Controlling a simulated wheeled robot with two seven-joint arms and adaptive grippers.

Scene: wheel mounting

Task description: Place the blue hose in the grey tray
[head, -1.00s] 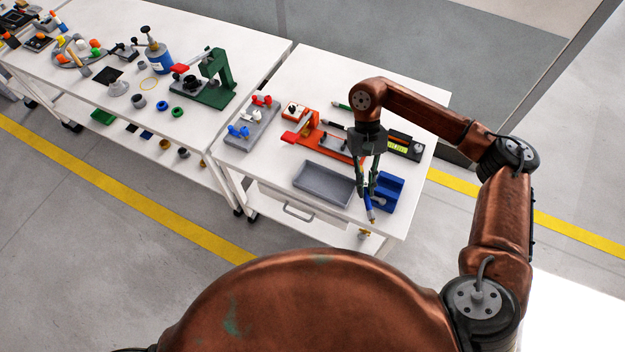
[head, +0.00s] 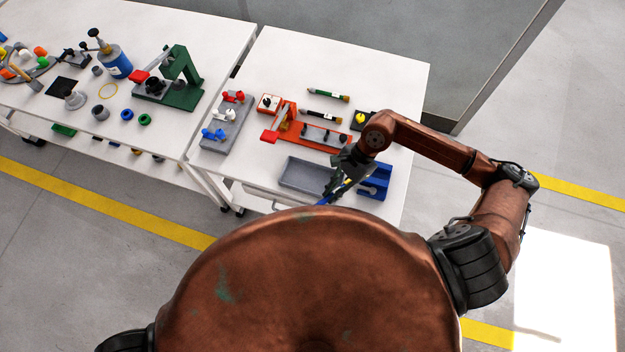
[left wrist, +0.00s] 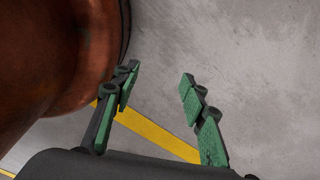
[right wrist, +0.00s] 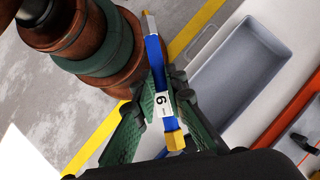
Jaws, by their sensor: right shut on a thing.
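The blue hose (right wrist: 153,55), with a white number label and brass ends, is held between the green-padded fingers of my right gripper (right wrist: 163,88). The right gripper (head: 340,182) is shut on it. In the head view the hose (head: 327,198) hangs tilted at the front edge of the table, partly hidden by the fingers. The grey tray (right wrist: 238,62) is empty and lies right of the hose in the right wrist view. In the head view the tray (head: 290,180) lies just left of the right gripper. My left gripper (left wrist: 158,77) is open and empty above the floor.
A blue holder block (head: 376,181) stands right of the tray. A second table (head: 190,40) with a green press (head: 182,80) stands left.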

